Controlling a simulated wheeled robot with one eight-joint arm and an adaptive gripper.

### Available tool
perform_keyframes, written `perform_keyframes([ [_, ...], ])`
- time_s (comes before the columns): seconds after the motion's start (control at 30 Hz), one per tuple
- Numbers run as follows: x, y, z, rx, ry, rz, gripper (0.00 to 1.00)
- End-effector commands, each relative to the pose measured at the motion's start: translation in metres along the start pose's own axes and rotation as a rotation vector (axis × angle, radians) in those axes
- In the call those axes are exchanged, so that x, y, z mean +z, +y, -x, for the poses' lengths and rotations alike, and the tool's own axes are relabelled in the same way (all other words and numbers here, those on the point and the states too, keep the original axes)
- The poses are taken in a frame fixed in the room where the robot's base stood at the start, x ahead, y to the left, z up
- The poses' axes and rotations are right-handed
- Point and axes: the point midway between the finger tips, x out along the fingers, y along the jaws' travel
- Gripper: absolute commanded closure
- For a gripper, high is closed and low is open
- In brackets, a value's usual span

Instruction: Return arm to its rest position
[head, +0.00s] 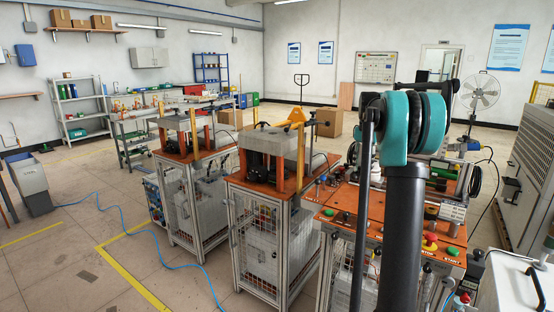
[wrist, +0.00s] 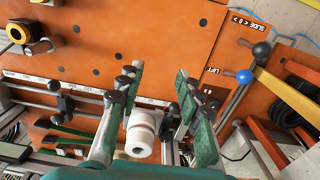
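My gripper (wrist: 159,78) shows in the wrist view with its two green-padded fingers spread apart. No object is held between the fingertips. It is over the orange top plate (wrist: 120,30) of a machine, with a white cylinder (wrist: 142,130) visible between the fingers. I cannot tell whether anything touches the fingers. In the head view my dark arm with a teal joint rises in front of the orange-topped machine (head: 340,195); the gripper cannot be made out there.
In the wrist view, a blue-knobbed lever (wrist: 245,76) and a black-knobbed lever (wrist: 262,50) stand to the right. In the head view, a red button (head: 430,238) is on the orange panel. Two caged machine stands (head: 265,245) are on the left. Open floor (head: 60,260) lies further left.

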Motion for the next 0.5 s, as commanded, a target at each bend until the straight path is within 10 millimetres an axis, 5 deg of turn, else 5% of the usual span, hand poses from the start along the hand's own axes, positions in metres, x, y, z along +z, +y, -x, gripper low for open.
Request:
perform_keyframes([
  [0.5,0.045,-0.002,-0.018,-0.017,0.044,0.074,0.64],
])
